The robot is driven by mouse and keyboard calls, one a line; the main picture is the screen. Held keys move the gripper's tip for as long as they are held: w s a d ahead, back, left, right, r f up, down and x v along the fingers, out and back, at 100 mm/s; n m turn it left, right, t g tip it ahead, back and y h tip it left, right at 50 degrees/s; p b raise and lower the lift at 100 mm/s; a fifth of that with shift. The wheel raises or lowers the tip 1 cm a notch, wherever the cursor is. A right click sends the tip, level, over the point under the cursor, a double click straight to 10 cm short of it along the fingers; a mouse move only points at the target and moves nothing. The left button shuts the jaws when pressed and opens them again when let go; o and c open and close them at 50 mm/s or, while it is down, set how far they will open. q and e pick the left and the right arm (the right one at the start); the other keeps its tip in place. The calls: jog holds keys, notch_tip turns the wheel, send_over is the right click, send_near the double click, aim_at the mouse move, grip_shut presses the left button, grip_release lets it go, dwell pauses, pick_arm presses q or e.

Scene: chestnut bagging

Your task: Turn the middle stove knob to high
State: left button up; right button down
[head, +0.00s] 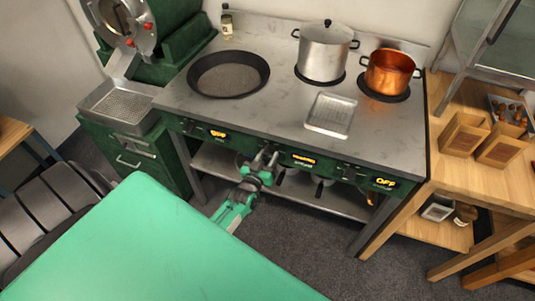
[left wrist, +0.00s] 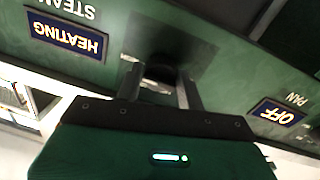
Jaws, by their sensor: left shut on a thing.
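The green stove front has three displays. The middle display (head: 303,160) is lit and reads HEATING in the left wrist view (left wrist: 66,34), above a label that seems to read STEAM. My left gripper (head: 262,160) reaches the front just left of that display. In the left wrist view its two fingers (left wrist: 160,90) stand on either side of the dark middle knob (left wrist: 160,72) and are shut on it. The knob's pointer is hidden, so its exact setting cannot be told. My right gripper is not in view.
The left display (head: 218,134) and right display (head: 385,182) read OFF. On the stove stand a black pan (head: 229,74), a lidded steel pot (head: 325,52), a copper pot (head: 389,72) and a metal tray (head: 331,115). A wooden table (head: 450,165) adjoins at right.

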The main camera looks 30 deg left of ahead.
pick_arm(q)
jog(key=shift+s+f, duration=0.1)
jog(key=shift+f, duration=0.05)
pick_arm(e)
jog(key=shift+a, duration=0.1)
pick_arm(q)
jog(key=o, duration=0.8)
jog(key=shift+o, duration=0.6)
jog(key=shift+a, duration=0.1)
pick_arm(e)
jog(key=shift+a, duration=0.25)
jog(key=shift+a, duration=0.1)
pick_arm(q)
jog(key=s+d+b, duration=0.2)
jog(key=s, duration=1.1)
jog(key=shift+s+d, duration=0.15)
jog(key=shift+s, duration=0.15)
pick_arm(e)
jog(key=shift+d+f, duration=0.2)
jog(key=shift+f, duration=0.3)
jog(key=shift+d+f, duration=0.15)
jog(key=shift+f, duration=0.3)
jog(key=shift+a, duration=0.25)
